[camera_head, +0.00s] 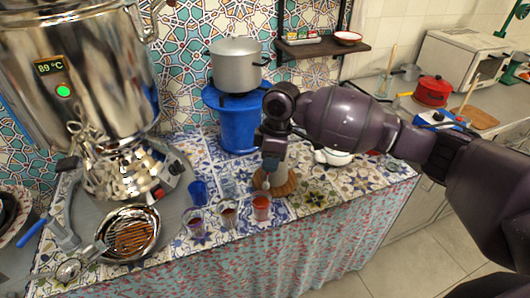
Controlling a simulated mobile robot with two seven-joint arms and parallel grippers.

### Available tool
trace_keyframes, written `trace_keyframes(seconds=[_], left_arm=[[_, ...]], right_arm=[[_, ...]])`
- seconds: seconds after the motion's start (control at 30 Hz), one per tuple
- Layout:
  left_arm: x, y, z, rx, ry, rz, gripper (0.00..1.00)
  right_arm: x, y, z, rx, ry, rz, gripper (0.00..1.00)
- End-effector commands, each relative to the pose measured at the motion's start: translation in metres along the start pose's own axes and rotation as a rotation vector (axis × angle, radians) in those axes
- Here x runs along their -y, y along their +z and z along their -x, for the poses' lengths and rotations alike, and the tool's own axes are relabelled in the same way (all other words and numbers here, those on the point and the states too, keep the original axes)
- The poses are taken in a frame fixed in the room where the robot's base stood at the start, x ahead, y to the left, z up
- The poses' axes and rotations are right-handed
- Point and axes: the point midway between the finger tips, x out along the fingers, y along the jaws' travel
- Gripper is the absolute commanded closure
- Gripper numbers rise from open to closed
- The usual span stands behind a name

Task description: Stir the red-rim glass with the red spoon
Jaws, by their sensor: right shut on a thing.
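My right gripper (268,168) comes in from the right and points down over the tiled counter. It is shut on what looks like the spoon, mostly hidden by the gripper. A small pale end (265,184) shows below the fingers, just above and behind a glass of red-orange liquid (261,207). That glass is the rightmost of a front row and appears to be the red-rim glass, though its rim colour is hard to tell. The spoon's colour cannot be made out. My left gripper is not in view.
Two more filled glasses (228,215) stand left of it, with a blue cup (198,193) behind them. A round wooden mat (288,186) lies to the right. The large samovar (85,90) and a strainer (130,236) are at left. A blue stand (236,128) bears a pot (237,64).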

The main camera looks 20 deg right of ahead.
Motion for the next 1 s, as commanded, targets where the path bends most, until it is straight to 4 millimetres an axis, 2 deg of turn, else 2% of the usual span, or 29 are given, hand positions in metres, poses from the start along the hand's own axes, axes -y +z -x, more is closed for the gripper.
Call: trace_keyframes(seconds=[0.2,0.4,0.67,1.0], left_arm=[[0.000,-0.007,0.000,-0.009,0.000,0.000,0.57],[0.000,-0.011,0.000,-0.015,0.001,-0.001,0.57],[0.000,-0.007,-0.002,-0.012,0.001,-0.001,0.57],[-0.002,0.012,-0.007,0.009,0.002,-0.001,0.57]], right_arm=[[-0.014,-0.011,0.003,-0.004,-0.048,0.259,1.00],[-0.020,-0.016,0.003,-0.005,-0.075,0.389,1.00],[-0.022,-0.016,-0.001,-0.004,-0.081,0.416,1.00],[-0.028,-0.011,-0.016,-0.004,-0.082,0.415,1.00]])
